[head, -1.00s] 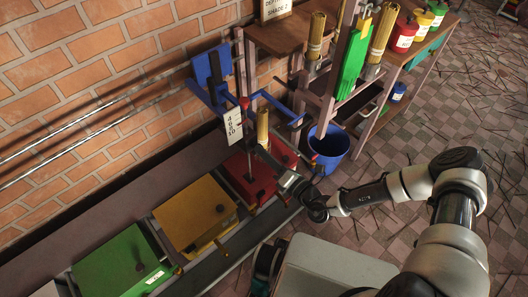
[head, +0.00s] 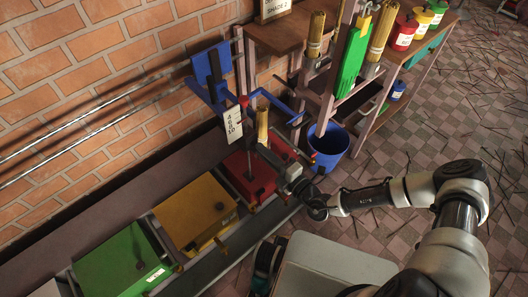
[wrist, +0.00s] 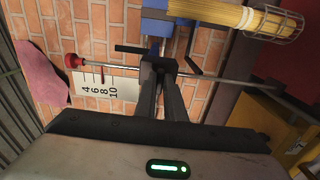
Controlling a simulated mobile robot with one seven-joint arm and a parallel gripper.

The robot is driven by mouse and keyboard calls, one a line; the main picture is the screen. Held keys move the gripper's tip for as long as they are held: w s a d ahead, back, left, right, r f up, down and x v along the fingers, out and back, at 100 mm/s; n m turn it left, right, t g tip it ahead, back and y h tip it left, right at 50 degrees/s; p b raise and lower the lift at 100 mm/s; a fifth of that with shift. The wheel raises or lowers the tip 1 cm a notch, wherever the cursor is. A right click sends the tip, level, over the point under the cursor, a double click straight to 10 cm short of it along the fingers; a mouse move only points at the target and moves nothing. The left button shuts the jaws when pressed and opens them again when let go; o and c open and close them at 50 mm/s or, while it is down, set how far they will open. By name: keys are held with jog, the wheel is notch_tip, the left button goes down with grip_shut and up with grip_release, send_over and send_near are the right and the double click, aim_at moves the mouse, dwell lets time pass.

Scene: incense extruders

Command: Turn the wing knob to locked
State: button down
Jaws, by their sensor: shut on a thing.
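The wing knob (wrist: 130,49) is a dark piece with thin bars sticking out to both sides, seen in the wrist view just beyond my fingertips. My gripper (wrist: 165,66) is shut on its middle part, which the fingers partly hide. A thin metal rod with a red ball end (wrist: 73,61) runs across behind the fingertips. In the head view my gripper (head: 263,149) reaches in over the red extruder box (head: 250,180), beside the upright incense bundle. The knob is too small and covered to make out there.
A white number card (head: 233,126) hangs beside the blue press frame (head: 213,75). The incense bundle (wrist: 240,15) is close to the gripper in the wrist view. Yellow (head: 193,213) and green (head: 122,262) boxes stand along the rail. A blue bucket (head: 329,146) stands at the right.

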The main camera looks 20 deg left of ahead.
jog(key=shift+s+f, duration=0.1)
jog(key=c, duration=1.8)
grip_release()
jog(key=shift+c, duration=0.2)
jog(key=shift+d, duration=0.1)
jog(key=p+v, duration=0.1)
jog(key=v, duration=1.6)
jog(key=shift+p, duration=0.4)
jog(key=shift+d, duration=0.1)
